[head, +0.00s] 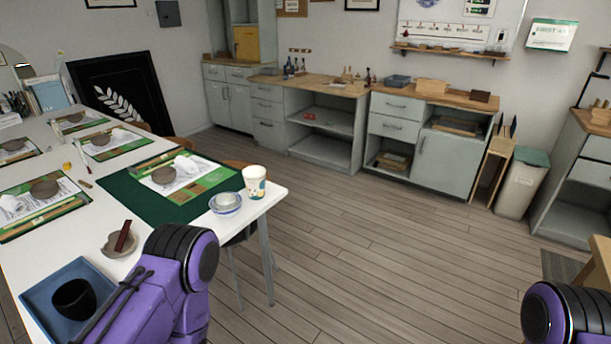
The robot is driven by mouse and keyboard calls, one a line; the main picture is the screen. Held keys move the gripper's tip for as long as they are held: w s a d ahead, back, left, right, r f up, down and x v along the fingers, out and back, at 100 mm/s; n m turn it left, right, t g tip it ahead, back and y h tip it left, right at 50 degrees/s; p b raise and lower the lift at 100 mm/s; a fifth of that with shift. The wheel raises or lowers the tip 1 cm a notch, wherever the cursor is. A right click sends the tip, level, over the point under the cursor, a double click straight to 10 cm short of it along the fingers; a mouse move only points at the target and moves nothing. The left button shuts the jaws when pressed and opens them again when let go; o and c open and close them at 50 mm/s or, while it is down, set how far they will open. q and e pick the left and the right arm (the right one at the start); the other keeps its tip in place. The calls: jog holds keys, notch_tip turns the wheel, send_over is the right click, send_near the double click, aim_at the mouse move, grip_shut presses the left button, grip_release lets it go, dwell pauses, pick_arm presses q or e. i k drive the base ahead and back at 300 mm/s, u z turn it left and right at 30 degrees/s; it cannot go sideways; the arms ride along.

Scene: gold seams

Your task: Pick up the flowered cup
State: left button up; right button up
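A white cup with teal and yellow marks (254,183) stands upright near the right corner of the white table (270,200). Its pattern is too small to tell whether it is flowers. Just left of it is a small stack of white and blue bowls (226,202). A dark cup (74,299) sits in a blue tray (52,283) at the near left of the table. My purple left arm rises in front of the table, nearer than the white cup. Part of my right arm shows at the bottom right. Neither gripper can be seen.
A green mat (128,200) with papers and a brown bowl lies behind the bowls. A grey dish (118,244) holding a dark red-brown block stands near my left arm. Grey cabinets (320,150) line the back wall. The wooden floor right of the table is clear.

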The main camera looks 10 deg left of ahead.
aim_at(254, 177)
jog(key=z, duration=0.15)
jog(key=i, duration=1.6)
jog(key=u, duration=0.85)
